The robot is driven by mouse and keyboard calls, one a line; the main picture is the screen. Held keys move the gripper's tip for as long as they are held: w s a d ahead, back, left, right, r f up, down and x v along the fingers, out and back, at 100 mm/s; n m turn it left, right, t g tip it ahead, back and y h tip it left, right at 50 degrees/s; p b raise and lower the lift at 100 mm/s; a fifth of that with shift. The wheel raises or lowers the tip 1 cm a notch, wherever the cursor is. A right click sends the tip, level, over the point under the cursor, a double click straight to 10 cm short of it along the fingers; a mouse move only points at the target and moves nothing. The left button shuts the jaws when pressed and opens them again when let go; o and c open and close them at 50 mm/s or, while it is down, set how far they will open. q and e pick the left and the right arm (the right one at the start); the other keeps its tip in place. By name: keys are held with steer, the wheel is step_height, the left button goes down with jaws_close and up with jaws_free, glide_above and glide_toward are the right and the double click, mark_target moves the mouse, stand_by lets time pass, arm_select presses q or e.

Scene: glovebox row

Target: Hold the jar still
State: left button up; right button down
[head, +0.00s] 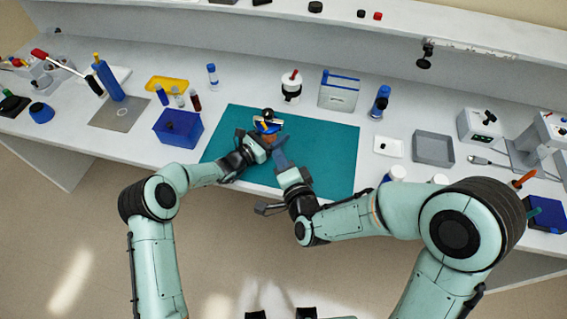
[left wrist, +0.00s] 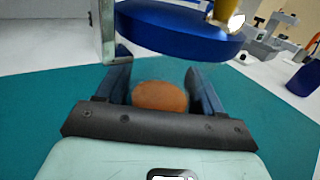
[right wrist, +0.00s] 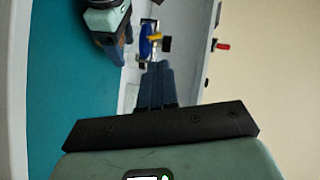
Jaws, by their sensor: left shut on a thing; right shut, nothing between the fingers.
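The jar shows in the left wrist view as a round orange-brown body (left wrist: 160,97) between my left gripper's (left wrist: 158,80) fingers, under a wide blue disc-like top (left wrist: 180,32) with a yellow piece on it. In the head view the blue top (head: 267,126) stands over the teal mat (head: 325,150). My left gripper is shut on the jar from the near left; its fingers partly hide the jar. My right gripper (head: 279,150) is shut and empty close to the jar's right side. In the right wrist view its fingers (right wrist: 158,75) lie together, pointing towards the blue and yellow top.
A blue bin (head: 178,128) stands left of the mat, with small vials behind it. A white pot (head: 291,88) and a white box with a blue top (head: 339,92) stand behind it. A grey tray (head: 433,149) lies to the right. The mat's right part is clear.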

steer(key=shift+v, duration=1.1)
arm_select(q)
steer(key=o, duration=1.4)
